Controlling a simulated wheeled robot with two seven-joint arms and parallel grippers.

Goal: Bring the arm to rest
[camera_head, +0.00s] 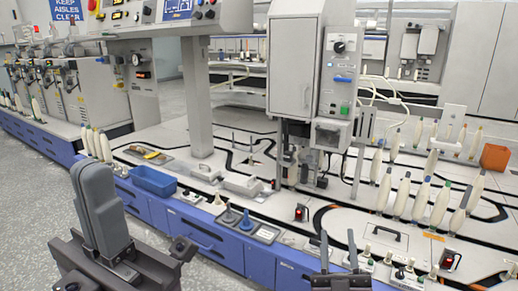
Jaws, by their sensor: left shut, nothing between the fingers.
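My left gripper (93,172) stands large and close at the lower left, fingers pointing up. Its two dark grey fingers are together with nothing between them. It appears in front of the blue cabinet front and the floor, apart from the bobbins. My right gripper (338,236) is at the bottom edge, right of centre. Its two thin dark fingers point up and stand apart, with nothing seen between them. It shows in front of the worktop's near edge; whether it touches anything is unclear. Most of both arms is out of view.
White bobbins (403,195) stand in rows on the worktop at right, with more at left. A blue bin (153,181), a blue cone (246,221) and small switches line the front edge. A grey machine column (198,100) rises behind. Open floor (40,215) lies at left.

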